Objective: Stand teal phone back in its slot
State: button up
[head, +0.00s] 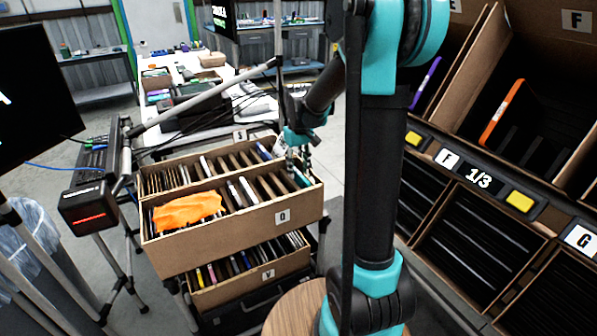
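The upper slotted carton labelled Q (235,238) stands on a cart left of my arm and holds several thin devices in rows. A thin teal item (301,179), which looks like the teal phone, leans in the right end of its front row. My gripper (304,166) is over that right end, just above the teal item. The gripper is small and partly dark here, so I cannot tell whether its fingers touch the item or are open or shut. The item's lower part is hidden in the carton.
An orange cloth (187,211) lies over the front row's left part. A lower carton labelled V (252,281) sits beneath. A scanner (89,207) and tripod stand left. Shelf bins with an orange phone (502,112) and a purple phone (426,82) stand right.

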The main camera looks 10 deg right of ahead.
notch_tip(320, 180, up, 11)
dwell(0.3)
notch_tip(320, 180, up, 7)
dwell(0.9)
jog(key=shift+f, duration=0.1)
jog(key=s+d+f+m+t, duration=0.1)
jog(key=s+d+f+t, duration=0.1)
jog(key=s+f, duration=0.9)
jog(key=s+d+f+m+t, duration=0.2)
jog(key=s+f, duration=0.9)
jog(key=f, duration=0.1)
jog(key=shift+f+m, duration=0.3)
jog(key=shift+f, duration=0.05)
